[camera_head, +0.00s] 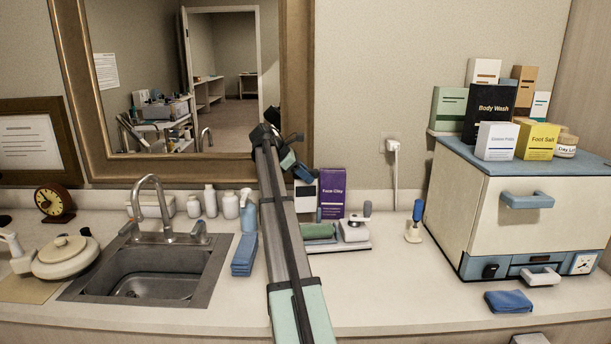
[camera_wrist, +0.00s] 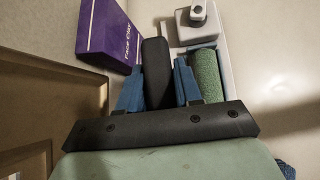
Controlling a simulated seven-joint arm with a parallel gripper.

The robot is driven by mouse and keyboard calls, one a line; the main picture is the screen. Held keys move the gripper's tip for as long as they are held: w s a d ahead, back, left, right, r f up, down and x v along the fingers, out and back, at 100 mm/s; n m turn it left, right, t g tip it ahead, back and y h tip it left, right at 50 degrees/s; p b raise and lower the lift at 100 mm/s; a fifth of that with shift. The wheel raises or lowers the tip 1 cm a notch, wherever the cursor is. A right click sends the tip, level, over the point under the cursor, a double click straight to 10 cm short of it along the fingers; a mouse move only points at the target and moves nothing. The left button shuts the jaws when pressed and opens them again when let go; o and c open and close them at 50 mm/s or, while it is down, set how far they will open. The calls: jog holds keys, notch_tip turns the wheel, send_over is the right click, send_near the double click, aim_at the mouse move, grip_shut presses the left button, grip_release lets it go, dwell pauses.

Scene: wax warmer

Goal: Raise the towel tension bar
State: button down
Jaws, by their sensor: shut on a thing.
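My gripper (camera_wrist: 157,88) shows two blue fingers in the wrist view, shut on an upright dark bar (camera_wrist: 155,62) between them. This looks like the towel tension bar, but its lower end and mounting are hidden. The green towel roll (camera_wrist: 205,76) lies close beside the right finger; I cannot tell whether they touch. In the head view my gripper (camera_head: 303,173) is partly behind my arm, above the back of the counter. The towel roll (camera_head: 319,231) lies on a low pale tray (camera_head: 340,247) below it. The bar cannot be clearly made out in the head view.
A purple box (camera_head: 332,193) stands behind the tray and shows left of my fingers in the wrist view (camera_wrist: 104,32). A white dispenser (camera_head: 353,230) stands right of the roll. A sink (camera_head: 150,275) is left and a large cabinet (camera_head: 515,215) right.

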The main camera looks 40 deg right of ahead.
jog(key=c, duration=1.1)
grip_release()
jog(key=shift+s+d, duration=0.1)
jog(key=v, duration=1.4)
jog(key=shift+f, duration=0.1)
